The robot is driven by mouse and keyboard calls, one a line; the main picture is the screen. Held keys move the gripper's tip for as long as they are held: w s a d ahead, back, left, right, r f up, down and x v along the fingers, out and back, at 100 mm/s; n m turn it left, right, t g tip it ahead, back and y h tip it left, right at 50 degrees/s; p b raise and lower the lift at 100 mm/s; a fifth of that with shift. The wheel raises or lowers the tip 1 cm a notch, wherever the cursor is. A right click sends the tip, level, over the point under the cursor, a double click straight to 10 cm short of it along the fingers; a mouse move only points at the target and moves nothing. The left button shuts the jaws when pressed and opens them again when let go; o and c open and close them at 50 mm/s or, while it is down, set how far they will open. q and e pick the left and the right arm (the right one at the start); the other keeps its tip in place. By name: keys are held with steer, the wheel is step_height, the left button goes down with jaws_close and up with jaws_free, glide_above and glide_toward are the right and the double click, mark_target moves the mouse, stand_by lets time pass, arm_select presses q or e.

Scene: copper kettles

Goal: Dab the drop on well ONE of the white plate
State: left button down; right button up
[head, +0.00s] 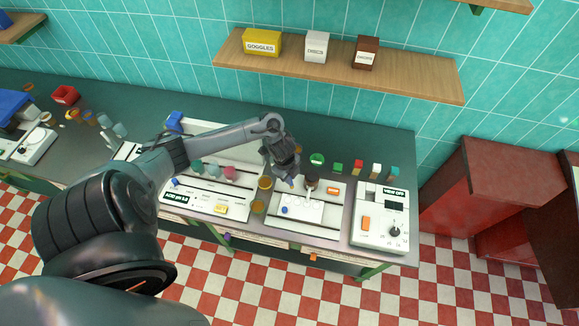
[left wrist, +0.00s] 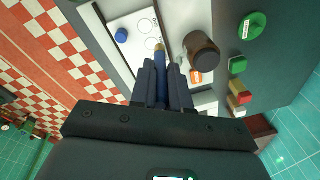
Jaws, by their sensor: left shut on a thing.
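The white plate (head: 311,213) lies on the middle white panel of the counter. It has round outlined wells and a blue knob (head: 285,210). The plate also shows at the top of the left wrist view (left wrist: 148,14), where its blue knob (left wrist: 121,35) is seen; I cannot read which well is ONE. My left gripper (head: 291,180) is above the plate's back edge. In the left wrist view the gripper (left wrist: 162,72) is shut on a slim blue stick (left wrist: 161,62) with a tan tip, which points toward the wells. I cannot tell whether the tip touches. No drop is discernible. My right gripper is out of view.
A dark brown jar (left wrist: 201,50) stands just right of the gripper, near an orange block (head: 333,190). A green round thing (head: 317,159) and several small coloured blocks stand behind. A white box with a dial (head: 381,216) is at right. Amber pots (head: 264,183) stand left.

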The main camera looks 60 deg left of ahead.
arm_select(q)
step_height(320, 180, down, 7)
steer(key=s+b, duration=0.2)
steer(key=b, duration=0.4)
steer(key=shift+d+f+b, duration=0.15)
steer(key=shift+d+b, duration=0.25)
stand_by(0.4)
steer(key=shift+f, duration=0.35)
stand_by(0.5)
steer(key=shift+f+b, duration=0.2)
steer(key=shift+b, duration=0.15)
steer(key=shift+f, duration=0.15)
stand_by(1.3)
steer(key=shift+p, duration=0.3)
